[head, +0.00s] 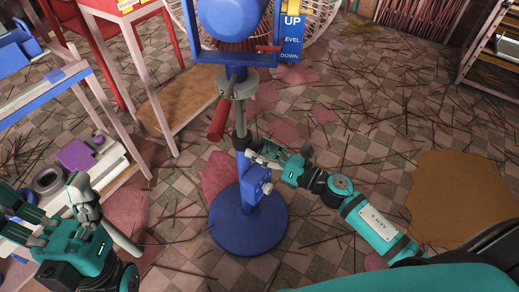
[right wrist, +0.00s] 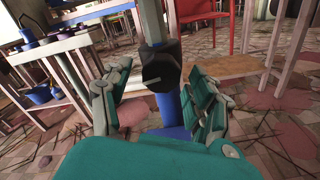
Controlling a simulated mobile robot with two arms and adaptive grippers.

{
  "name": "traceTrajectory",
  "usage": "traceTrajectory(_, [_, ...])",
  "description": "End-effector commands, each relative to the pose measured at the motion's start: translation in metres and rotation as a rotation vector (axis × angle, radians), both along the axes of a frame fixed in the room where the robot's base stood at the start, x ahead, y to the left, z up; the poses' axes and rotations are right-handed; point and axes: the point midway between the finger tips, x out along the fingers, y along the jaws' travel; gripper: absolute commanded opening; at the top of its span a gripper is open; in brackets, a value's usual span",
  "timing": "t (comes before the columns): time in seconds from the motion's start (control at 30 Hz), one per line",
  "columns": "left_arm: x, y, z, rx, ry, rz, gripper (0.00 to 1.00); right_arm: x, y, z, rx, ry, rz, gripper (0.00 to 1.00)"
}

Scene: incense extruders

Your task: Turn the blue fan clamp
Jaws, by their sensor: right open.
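The blue fan (head: 233,18) stands on a post with a round blue base (head: 248,222). A grey clamp collar (head: 238,86) with a red handle (head: 218,118) sits on the post below the fan head. A blue block (head: 255,182) with a small grey knob sits lower on the post. My right gripper (head: 264,153) is open beside the post, just above that block. In the right wrist view, a dark faceted part (right wrist: 160,68) of the stand shows between its spread fingers; I cannot tell if they touch it. My left gripper (head: 55,205) is open and empty, far left of the stand.
A shelf table (head: 85,100) with a tape roll and a purple box stands at the left. A wooden stand (head: 180,112) is behind the fan post. Thin sticks litter the checkered floor. A blue UP/LEVEL/DOWN sign (head: 291,38) hangs by the fan head.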

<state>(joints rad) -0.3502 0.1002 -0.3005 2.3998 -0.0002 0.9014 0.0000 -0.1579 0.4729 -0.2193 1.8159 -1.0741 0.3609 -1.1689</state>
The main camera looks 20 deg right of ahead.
Motion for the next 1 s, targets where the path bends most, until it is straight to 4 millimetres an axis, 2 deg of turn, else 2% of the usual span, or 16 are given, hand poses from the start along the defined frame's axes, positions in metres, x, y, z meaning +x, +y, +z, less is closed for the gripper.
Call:
traceTrajectory(0.37, [0.0003, -0.0002, -0.0004, 0.001, 0.002, 0.000, 1.00, 0.0044, 0.0033, 0.0001, 0.001, 0.001, 0.000, 0.58])
traceTrajectory(0.77, [0.0004, -0.0003, -0.0005, 0.001, 0.002, 0.000, 1.00, 0.0042, 0.0032, 0.0001, 0.001, 0.000, 0.000, 0.06])
traceTrajectory(1.0, [0.0005, -0.0002, 0.0016, 0.001, 0.003, 0.000, 1.00, 0.0042, 0.0032, 0.0008, 0.014, 0.011, -0.001, 0.04])
